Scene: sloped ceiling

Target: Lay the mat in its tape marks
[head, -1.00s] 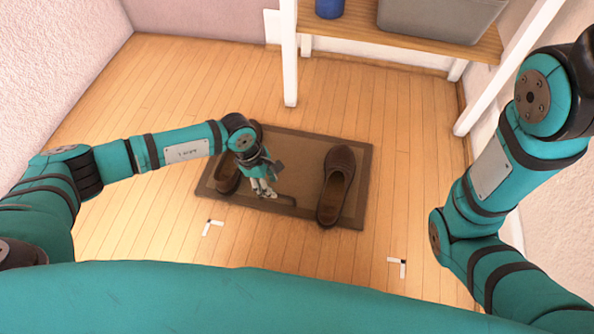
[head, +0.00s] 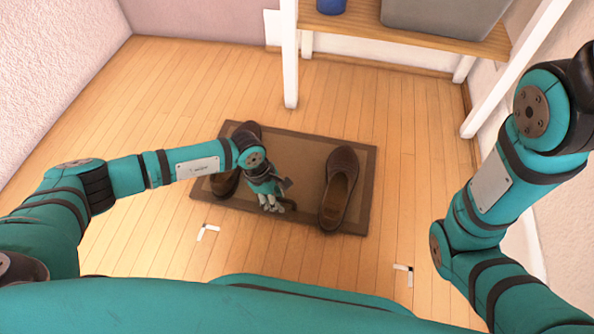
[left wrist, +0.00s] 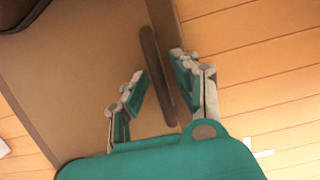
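The brown mat (head: 285,158) with a darker border lies flat on the wooden floor, with a left shoe (head: 226,184) and a right shoe (head: 340,190) on it. White corner tape marks show on the floor in front of it, one at left (head: 207,232) and one at right (head: 404,271). My left gripper (head: 271,207) is low over the mat's near edge. In the left wrist view its open fingers (left wrist: 157,90) stand on either side of a dark bar-like handle (left wrist: 154,70) at that edge; contact cannot be told. My right gripper is out of view.
A wooden shelf (head: 400,36) with white legs stands behind, holding a grey bin (head: 445,22) and a blue container (head: 331,5). Walls close in at left and right. The floor between the mat and the tape marks is clear.

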